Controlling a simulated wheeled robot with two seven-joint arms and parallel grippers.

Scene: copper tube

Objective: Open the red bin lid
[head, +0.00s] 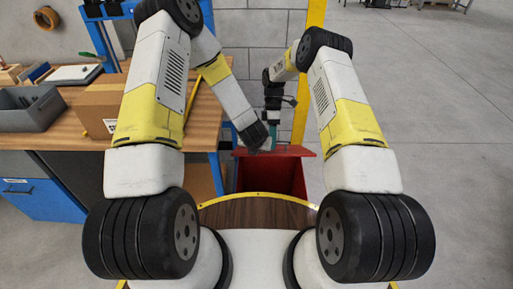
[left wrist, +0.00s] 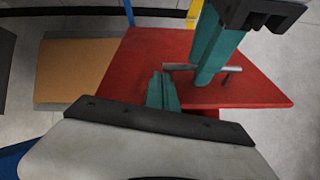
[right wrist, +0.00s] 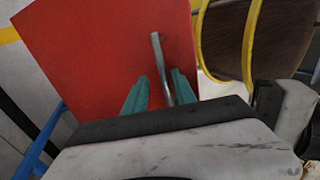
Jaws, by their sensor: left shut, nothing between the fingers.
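The red bin (head: 272,178) stands on the floor beyond my base, and its red lid (head: 295,151) lies across the top, looking closed. The lid also fills much of the left wrist view (left wrist: 265,92) and right wrist view (right wrist: 85,50). A grey metal bar handle (right wrist: 158,50) is on the lid. My right gripper (right wrist: 160,82) has its teal fingers apart, one on each side of the handle. It also shows over the handle in the left wrist view. My left gripper (left wrist: 158,78) is shut and empty, low over the lid beside the handle's end (left wrist: 180,67).
A wooden workbench (head: 60,130) at left holds a cardboard box (head: 98,105) and a grey tray (head: 30,108). A yellow post (head: 308,75) stands behind the bin. The floor (head: 430,110) at right is clear.

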